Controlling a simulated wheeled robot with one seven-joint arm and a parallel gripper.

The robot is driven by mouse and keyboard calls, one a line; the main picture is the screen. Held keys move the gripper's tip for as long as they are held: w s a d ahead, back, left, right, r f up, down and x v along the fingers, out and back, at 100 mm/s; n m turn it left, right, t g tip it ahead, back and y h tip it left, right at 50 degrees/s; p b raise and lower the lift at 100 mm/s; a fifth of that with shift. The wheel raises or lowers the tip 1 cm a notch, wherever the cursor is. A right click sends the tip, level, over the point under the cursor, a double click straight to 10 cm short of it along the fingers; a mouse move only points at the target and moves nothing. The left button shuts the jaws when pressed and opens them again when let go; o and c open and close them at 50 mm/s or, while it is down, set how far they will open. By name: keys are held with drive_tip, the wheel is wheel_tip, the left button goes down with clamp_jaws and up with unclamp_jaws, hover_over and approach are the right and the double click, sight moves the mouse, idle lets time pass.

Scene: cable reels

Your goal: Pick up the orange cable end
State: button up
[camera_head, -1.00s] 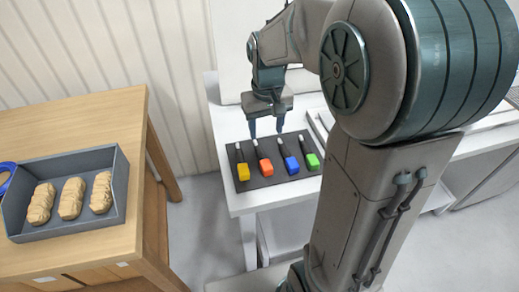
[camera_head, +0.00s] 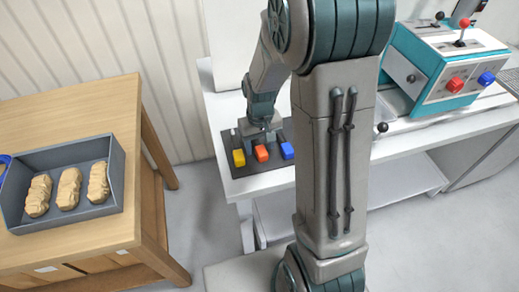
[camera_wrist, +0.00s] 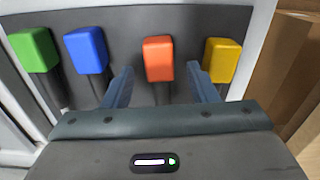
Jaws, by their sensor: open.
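The orange cable end (camera_wrist: 158,58) is a small block with a dark cable behind it. It lies on a dark mat (camera_wrist: 130,20) in a row with other coloured ends. In the wrist view my gripper (camera_wrist: 166,82) is open, with one blue finger on each side of the orange end's cable and the block just beyond the fingertips. The fingers look apart from it. In the head view the orange end (camera_head: 261,153) shows just below my gripper (camera_head: 263,140), whose fingers are mostly hidden there.
The yellow end (camera_wrist: 221,60) stands close to the right finger, the blue end (camera_wrist: 86,49) left of the other finger. The green end (camera_wrist: 34,50) is farther left. A teal control box (camera_head: 440,65) stands right; a wooden table (camera_head: 90,115) holds a grey tray (camera_head: 118,180) with bread-like pieces.

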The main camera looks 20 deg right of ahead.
drive_tip(key=shift+f, duration=0.7)
drive_tip(key=c, duration=1.1)
drive_tip(key=shift+r, duration=0.15)
